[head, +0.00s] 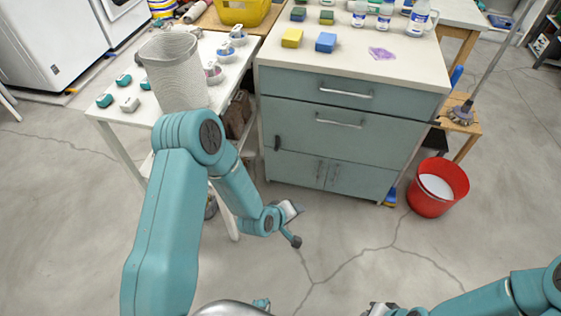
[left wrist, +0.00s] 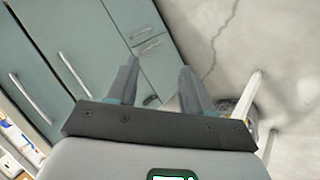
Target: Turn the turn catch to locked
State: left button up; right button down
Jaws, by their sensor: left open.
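A small dark turn catch (head: 277,143) sits at the left edge of the grey-green cabinet (head: 340,145), beside the lower drawer and above the cupboard doors. It looks upright in the head view. In the left wrist view a dark piece that may be the catch (left wrist: 151,100) shows low between the fingers, partly hidden. My left gripper (head: 293,226) is in front of the cabinet, below the catch and apart from it. Its fingers (left wrist: 158,66) are spread, with nothing between them. My right gripper (head: 380,309) is barely visible at the bottom edge; its jaws are unclear.
A white table (head: 232,70) with a mesh bin (head: 175,75) stands left of the cabinet, close to my left arm. A red bucket (head: 437,188) stands on the floor to the right. Sponges and bottles sit on the cabinet top. The floor in front is clear.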

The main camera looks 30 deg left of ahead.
pick_arm(q)
jog(key=w+a+f+n+t+y+b, duration=0.2)
jog(key=w+a+f+n+t+b, duration=0.2)
jog(key=w+a+f+b, duration=0.45)
jog(key=w+a+f+n+t+y+b, duration=0.2)
jog(key=w+a+f+n+t+b, duration=0.3)
jog(key=w+b, duration=0.65)
jog(key=a+f+y+b, duration=0.2)
jog(key=a+f+b, duration=0.5)
jog(key=b, duration=0.5)
jog(key=shift+s+f+n+t+b, duration=0.3)
jog(key=shift+s+f+t+b, duration=0.1)
jog(key=shift+f, duration=0.4)
pick_arm(e)
jog(key=w+f, duration=0.2)
jog(key=f, duration=1.4)
jog(key=w+d+f+t, duration=0.1)
jog(key=w+f, duration=0.1)
jog(key=f, duration=1.5)
jog(key=shift+w+d+f, duration=0.2)
jog(key=shift+f, duration=0.05)
pick_arm(q)
jog(key=shift+w, duration=0.15)
pick_arm(e)
jog(key=shift+w, duration=0.15)
